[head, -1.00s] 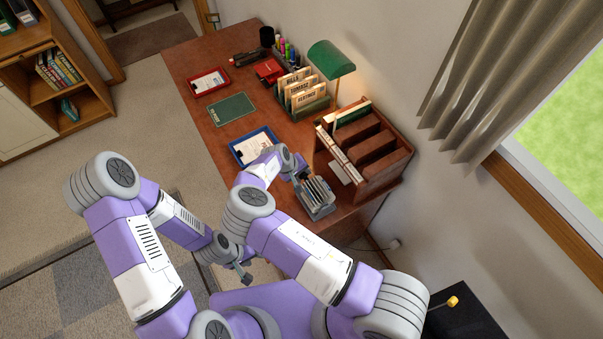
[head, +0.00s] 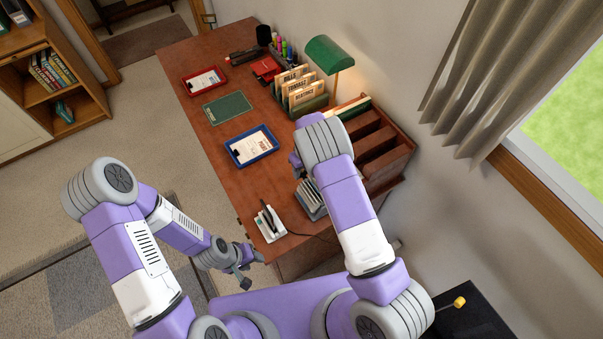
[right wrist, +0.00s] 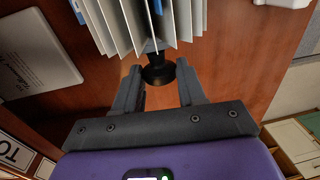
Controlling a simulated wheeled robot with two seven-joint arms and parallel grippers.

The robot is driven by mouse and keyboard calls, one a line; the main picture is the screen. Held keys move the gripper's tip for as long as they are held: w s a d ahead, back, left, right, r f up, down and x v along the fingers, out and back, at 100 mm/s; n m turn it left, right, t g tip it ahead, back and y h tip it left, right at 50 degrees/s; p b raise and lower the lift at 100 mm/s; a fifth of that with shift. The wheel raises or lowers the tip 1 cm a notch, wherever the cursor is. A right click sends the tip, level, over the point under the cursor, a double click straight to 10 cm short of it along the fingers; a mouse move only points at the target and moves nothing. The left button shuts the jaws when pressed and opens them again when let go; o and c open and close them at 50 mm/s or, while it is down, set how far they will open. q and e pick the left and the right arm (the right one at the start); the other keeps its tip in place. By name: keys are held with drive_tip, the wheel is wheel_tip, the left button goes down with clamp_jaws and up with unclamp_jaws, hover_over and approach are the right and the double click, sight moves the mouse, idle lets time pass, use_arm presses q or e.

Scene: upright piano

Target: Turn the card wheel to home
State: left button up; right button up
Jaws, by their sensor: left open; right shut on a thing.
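The card wheel (head: 310,200) stands near the desk's right edge in the head view, partly hidden by my right arm. In the right wrist view its white cards (right wrist: 120,28) fan out at the top, with a blue tab (right wrist: 157,8) among them. Its black knob (right wrist: 158,77) sits between the fingertips of my right gripper (right wrist: 160,70), which is shut on it. My left gripper (head: 242,281) is open and empty, low beside the desk's front edge, away from the wheel.
A white device with a black handle (head: 270,222) stands left of the wheel. A blue tray (head: 251,146) holds a paper behind it. A wooden sorter (head: 385,145) stands close on the right, and a green lamp (head: 330,54) is further back. Bare desk lies between tray and device.

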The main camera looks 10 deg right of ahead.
drive_tip(key=shift+d+y+b, duration=0.1)
drive_tip(key=shift+y+b, duration=0.2)
idle(0.4)
drive_tip(key=o, duration=1)
drive_tip(key=shift+w+d+r, duration=0.1)
drive_tip(key=shift+d+r, duration=0.1)
drive_tip(key=shift+r, duration=1.05)
drive_tip(key=shift+w+d+r, duration=0.1)
drive_tip(key=shift+d+r, duration=0.1)
drive_tip(key=shift+r, duration=1.1)
drive_tip(key=shift+d+r, duration=0.2)
drive_tip(key=shift+r, duration=1.05)
